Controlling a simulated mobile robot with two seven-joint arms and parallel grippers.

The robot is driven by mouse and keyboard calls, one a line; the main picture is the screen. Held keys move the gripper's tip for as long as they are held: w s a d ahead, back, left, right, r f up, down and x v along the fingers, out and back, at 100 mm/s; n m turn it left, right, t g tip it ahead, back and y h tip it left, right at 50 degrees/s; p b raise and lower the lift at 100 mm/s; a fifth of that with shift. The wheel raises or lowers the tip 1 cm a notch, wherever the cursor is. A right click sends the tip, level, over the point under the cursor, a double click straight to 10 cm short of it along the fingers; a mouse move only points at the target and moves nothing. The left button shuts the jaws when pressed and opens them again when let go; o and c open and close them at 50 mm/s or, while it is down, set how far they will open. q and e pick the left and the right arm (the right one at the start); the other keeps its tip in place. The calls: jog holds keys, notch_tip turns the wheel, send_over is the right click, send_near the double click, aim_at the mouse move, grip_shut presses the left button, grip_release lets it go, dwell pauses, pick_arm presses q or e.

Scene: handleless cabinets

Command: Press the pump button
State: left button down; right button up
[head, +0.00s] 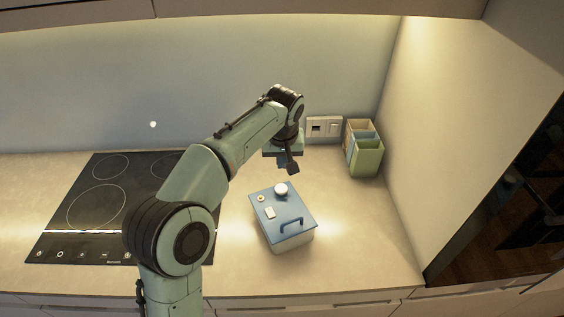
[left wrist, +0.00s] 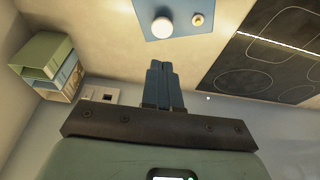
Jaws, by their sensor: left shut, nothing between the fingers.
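The device is a box with a blue top (head: 270,224) and light sides, standing on the counter. Its top carries a round white pump button (head: 281,189), a small round fitting, a pale rectangular piece and a blue handle. In the left wrist view the white button (left wrist: 162,27) shows on the blue top, above the fingertips. My left gripper (head: 287,168) is above the counter, just behind the box's far edge, with its fingers (left wrist: 162,69) shut and empty. The fingers are apart from the button in the picture. My right gripper is not in view.
A black cooktop (head: 95,205) lies left of the box. Green and beige holders (head: 367,158) stand in the back right corner, near a wall socket (head: 318,127). A side wall and dark oven front (head: 500,220) bound the right. The counter right of the box is clear.

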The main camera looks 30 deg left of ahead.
aim_at(281, 187)
pick_arm(q)
jog(key=x, duration=0.7)
jog(key=s+b+x, duration=0.1)
jog(key=x, duration=0.2)
jog(key=shift+d+f, duration=0.15)
jog(key=shift+f, duration=0.4)
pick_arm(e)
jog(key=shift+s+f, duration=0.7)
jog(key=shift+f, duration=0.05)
pick_arm(q)
jog(key=shift+w, duration=0.1)
